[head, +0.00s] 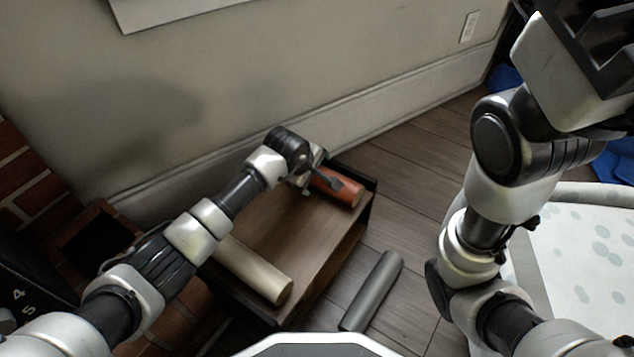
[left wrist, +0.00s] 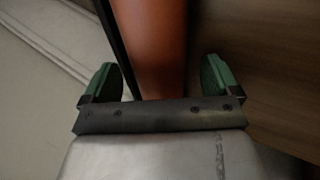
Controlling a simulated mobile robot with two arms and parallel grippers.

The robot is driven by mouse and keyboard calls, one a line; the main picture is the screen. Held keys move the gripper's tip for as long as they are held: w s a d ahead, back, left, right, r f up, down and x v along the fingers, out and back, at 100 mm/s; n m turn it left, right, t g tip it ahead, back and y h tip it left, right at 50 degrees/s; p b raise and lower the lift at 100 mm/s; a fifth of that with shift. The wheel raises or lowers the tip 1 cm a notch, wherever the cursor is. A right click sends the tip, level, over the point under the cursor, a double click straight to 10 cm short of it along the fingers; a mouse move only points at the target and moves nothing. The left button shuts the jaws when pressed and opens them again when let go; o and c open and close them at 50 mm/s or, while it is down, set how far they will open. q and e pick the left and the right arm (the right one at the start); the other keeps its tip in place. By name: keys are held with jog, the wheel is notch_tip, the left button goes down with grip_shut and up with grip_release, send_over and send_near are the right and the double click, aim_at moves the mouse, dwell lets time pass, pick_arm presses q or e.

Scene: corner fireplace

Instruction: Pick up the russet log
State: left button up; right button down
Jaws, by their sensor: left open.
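The russet log (head: 346,190) is a reddish-orange cylinder lying at the far right end of a brown wooden box or low table (head: 280,228). My left gripper (head: 322,188) is over the log in the head view, partly covering it. In the left wrist view the log (left wrist: 152,45) runs between the two green-padded fingers of the left gripper (left wrist: 160,82), which are apart with gaps on both sides. My right gripper (head: 590,45) is raised at the top right; its fingertips are not clearly shown.
A pale beige log (head: 255,273) lies on the near left of the wooden surface. A grey log (head: 372,291) lies on the floor to its right. A wall with a white baseboard (head: 400,118) runs behind. Brick (head: 35,190) stands at the left.

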pick_arm(q)
jog(key=shift+w+d+f, duration=0.15)
jog(key=shift+w+f, duration=0.05)
jog(key=shift+f, duration=0.15)
jog(key=shift+r, duration=0.15)
jog(key=c, duration=1.3)
